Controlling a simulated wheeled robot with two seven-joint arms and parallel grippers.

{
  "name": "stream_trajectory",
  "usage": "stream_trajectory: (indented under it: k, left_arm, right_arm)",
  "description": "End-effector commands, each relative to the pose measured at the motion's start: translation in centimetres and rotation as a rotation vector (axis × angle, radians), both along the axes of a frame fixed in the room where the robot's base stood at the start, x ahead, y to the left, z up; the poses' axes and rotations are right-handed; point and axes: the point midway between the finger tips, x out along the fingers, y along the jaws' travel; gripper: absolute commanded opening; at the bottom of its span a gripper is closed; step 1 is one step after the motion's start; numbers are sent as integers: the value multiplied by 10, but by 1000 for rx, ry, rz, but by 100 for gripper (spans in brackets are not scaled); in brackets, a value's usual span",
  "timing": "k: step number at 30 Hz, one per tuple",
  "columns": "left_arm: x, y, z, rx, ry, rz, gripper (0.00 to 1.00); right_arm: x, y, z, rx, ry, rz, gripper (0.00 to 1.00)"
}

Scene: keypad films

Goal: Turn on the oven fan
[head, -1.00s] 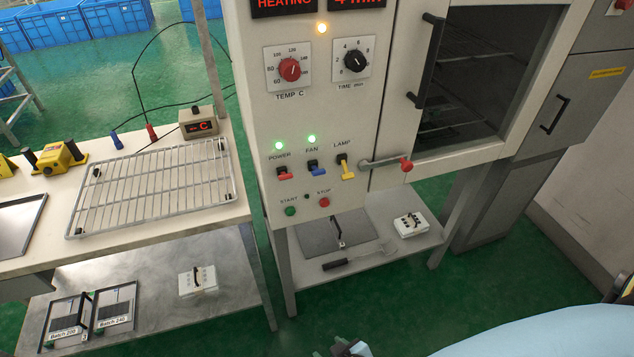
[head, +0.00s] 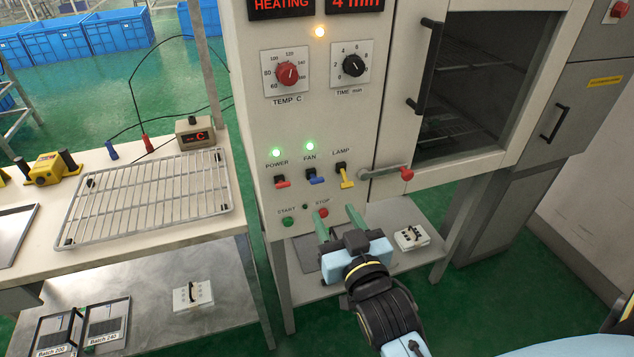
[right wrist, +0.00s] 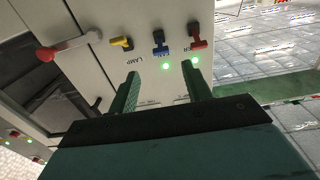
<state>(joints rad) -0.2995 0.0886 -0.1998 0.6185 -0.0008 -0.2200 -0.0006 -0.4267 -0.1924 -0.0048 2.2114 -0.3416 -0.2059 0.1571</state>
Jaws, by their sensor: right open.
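The oven's fan switch (head: 316,180) has a blue lever that points down, and the green fan light (head: 309,146) above it is lit. The power switch (head: 282,182) with its red lever is to its left, under another lit green light (head: 275,152). The lamp switch (head: 346,177) with its yellow lever is to its right. My right gripper (head: 336,212) is open and empty, its green fingers pointing up at the panel below the switches. In the right wrist view, the blue fan lever (right wrist: 160,47) shows between and beyond the fingers (right wrist: 160,72). My left gripper is out of view.
The start button (head: 287,221) and stop button (head: 322,212) sit low on the panel, close to my right fingers. A red-tipped door latch (head: 390,172) juts out at the right. A wire rack (head: 150,195) lies on the left bench.

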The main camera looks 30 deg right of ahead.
Motion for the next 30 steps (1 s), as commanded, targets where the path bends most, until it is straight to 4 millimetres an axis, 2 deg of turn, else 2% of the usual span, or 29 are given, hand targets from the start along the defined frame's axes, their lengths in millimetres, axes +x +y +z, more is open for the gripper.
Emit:
stream_trajectory:
  k: [9,16,21,30]
  left_arm:
    - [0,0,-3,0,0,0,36]
    - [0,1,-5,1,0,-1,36]
    - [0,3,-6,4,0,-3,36]
    - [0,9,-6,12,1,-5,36]
  right_arm:
    - [59,-8,1,-1,-3,1,49]
    - [94,-13,0,0,-1,1,49]
    - [107,-15,-1,0,1,1,49]
    - [109,-16,0,0,1,1,49]
